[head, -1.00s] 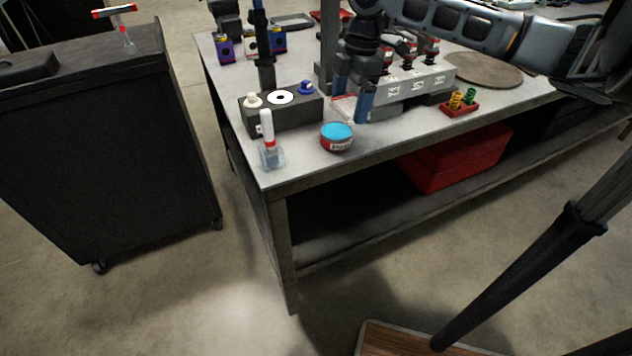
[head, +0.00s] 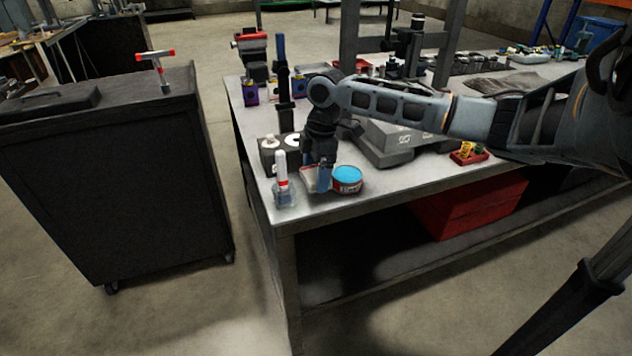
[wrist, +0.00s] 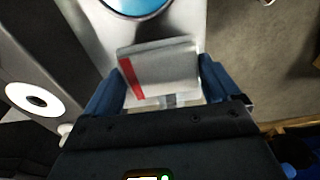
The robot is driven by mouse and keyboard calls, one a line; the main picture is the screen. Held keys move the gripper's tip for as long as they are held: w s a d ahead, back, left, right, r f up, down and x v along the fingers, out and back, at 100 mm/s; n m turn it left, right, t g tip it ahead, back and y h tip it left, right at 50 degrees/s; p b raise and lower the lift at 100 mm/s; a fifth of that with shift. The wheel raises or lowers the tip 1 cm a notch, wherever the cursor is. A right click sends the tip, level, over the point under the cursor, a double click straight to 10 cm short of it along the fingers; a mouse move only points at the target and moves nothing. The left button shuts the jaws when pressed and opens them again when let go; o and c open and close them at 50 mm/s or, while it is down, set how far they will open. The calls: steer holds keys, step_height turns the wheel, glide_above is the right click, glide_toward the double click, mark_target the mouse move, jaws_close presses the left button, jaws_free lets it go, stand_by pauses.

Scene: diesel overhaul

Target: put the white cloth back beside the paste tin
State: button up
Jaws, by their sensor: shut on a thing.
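The white cloth (wrist: 172,68), a folded pad with a red stripe, is between the two blue fingers of my gripper (wrist: 160,84) in the wrist view. In the head view my gripper (head: 318,180) points down near the table's front left corner, with the cloth (head: 308,178) partly hidden behind a finger. The paste tin (head: 347,180), red and white with a blue top, stands just right of the gripper. Its blue top (wrist: 138,4) also shows at the top edge in the wrist view. I cannot tell whether the cloth touches the table.
A clear holder with a white and red bottle (head: 282,185) stands close left of the gripper. A dark block (head: 268,153) with round tops is behind it. A grey engine part (head: 392,140) and a red spring tray (head: 468,154) are to the right. The table front edge (head: 330,212) is near.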

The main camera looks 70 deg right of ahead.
steer(key=shift+f+p, duration=0.3)
steer(key=shift+f, duration=1.7)
steer(key=shift+f, duration=0.1)
steer(key=o, duration=0.7)
steer(key=shift+o, duration=0.2)
steer(key=r, duration=0.8)
steer(key=s+d+r+b, duration=0.1)
steer(key=r, duration=0.3)
steer(key=shift+r, duration=0.1)
